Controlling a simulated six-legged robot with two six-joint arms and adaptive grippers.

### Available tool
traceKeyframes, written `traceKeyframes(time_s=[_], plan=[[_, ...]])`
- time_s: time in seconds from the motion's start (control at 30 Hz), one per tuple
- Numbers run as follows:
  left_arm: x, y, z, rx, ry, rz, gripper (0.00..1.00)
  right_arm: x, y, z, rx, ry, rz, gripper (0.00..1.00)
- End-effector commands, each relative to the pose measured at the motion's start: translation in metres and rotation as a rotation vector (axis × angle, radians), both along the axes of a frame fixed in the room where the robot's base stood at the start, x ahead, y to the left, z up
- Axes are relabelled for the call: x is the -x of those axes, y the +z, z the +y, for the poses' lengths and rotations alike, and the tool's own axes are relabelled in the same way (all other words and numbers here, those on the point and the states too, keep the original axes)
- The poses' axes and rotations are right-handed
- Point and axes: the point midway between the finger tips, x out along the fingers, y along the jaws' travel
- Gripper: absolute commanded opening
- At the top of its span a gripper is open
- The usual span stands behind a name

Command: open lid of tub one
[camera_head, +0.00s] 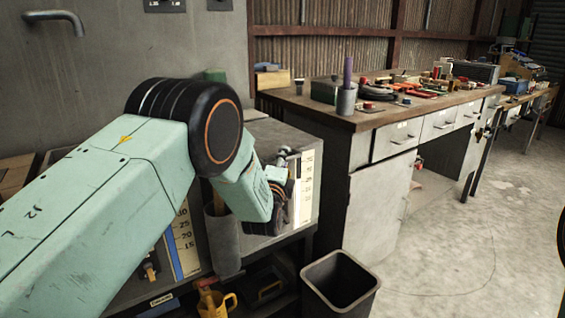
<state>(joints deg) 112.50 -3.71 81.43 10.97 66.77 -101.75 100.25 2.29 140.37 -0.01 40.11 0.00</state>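My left arm reaches in from the left. Its wrist hides most of my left gripper (285,157), of which only small metal parts show. They are close to a white scale strip (304,187) on the front of a grey, box-like body (285,133), which may be a tub. I cannot tell whether the gripper touches it or is open or shut. A second scale strip (183,243) with a blue edge shows lower left, partly behind my arm. No lid can be made out clearly, and no tub number is readable. My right gripper is out of view.
A grey cylinder (222,240) stands upright below my wrist. A yellow jug (214,303) is on a low shelf. An open dark bin (340,284) stands on the floor. A workbench (402,112) with tools is behind.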

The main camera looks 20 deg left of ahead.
Motion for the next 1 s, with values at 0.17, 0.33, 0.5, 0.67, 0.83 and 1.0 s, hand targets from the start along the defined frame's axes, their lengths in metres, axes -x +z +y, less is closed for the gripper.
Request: traceKeyframes(time_s=[0.17, 0.33, 0.5, 0.67, 0.83, 1.0], plan=[[0.0002, 0.0002, -0.0001, 0.0, 0.0, 0.0, 0.24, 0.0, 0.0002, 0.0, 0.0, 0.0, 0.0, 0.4], [0.0004, 0.0, -0.0003, 0.0, 0.0, 0.0, 0.1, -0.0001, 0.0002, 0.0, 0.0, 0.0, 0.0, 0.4], [0.0004, -0.0002, -0.0003, 0.0, 0.0, 0.0, 0.0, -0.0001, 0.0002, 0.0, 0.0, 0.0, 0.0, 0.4], [0.0006, -0.0005, -0.0005, 0.0, -0.001, 0.0, 0.0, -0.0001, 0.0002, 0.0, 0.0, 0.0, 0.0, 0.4], [0.0007, -0.0007, -0.0006, 0.0, -0.001, 0.001, 0.0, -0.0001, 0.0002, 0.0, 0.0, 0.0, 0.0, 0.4], [0.0008, -0.0009, -0.0007, -0.001, -0.001, 0.001, 0.0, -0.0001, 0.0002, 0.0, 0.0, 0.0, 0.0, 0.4]])
